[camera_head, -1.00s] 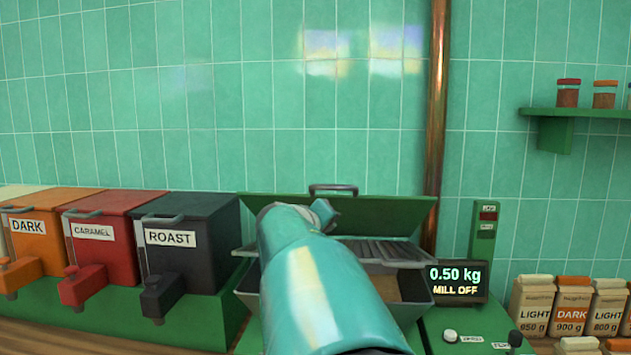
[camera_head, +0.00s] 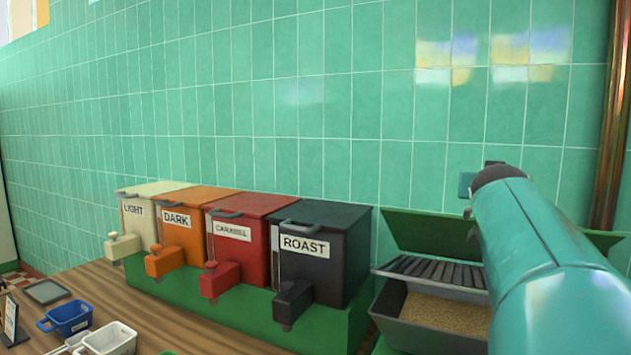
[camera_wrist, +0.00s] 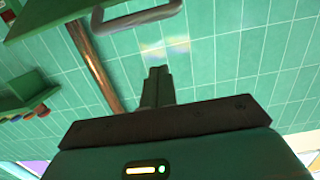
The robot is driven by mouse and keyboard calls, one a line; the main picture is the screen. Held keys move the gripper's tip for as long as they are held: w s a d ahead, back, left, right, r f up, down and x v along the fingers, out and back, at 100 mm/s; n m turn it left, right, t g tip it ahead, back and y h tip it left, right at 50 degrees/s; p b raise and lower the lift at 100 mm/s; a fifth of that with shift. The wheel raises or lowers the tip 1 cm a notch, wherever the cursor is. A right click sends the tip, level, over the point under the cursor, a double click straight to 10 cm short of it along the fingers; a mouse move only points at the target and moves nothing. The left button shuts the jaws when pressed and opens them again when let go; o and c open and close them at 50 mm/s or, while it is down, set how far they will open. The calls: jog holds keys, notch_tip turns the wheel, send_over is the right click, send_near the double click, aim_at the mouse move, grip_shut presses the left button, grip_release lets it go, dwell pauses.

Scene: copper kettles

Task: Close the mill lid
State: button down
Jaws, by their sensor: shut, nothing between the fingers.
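The mill lid (camera_head: 430,232) is a green panel standing open, tilted back behind the mill. Its underside edge and grey handle (camera_wrist: 140,18) show at the top of the wrist view. Below the lid, the mill hopper (camera_head: 398,330) is grey, with a slatted grate (camera_head: 436,270) and tan grain inside. My arm covers the right part of the lid and hopper in the head view. My gripper (camera_wrist: 157,74) is shut and empty, with bare tiled wall beyond its fingers and the lid apart from it.
Left of the mill stand bins labelled LIGHT (camera_head: 150,213), DARK (camera_head: 188,222), CARAMEL (camera_head: 243,245) and ROAST (camera_head: 320,250). A copper pipe (camera_head: 612,130) runs up the wall at right. A blue container (camera_head: 68,318) and a white one (camera_head: 108,340) sit on the wooden counter.

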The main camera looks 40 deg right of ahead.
jog(key=x, duration=0.5)
jog(key=shift+s+r, duration=0.1)
jog(key=shift+s, duration=0.05)
jog(key=shift+w+d, duration=0.45)
jog(key=f, duration=0.1)
jog(key=a+f, duration=0.1)
jog(key=s+f, duration=0.1)
jog(key=shift+a+f, duration=0.4)
jog(key=shift+s, duration=0.1)
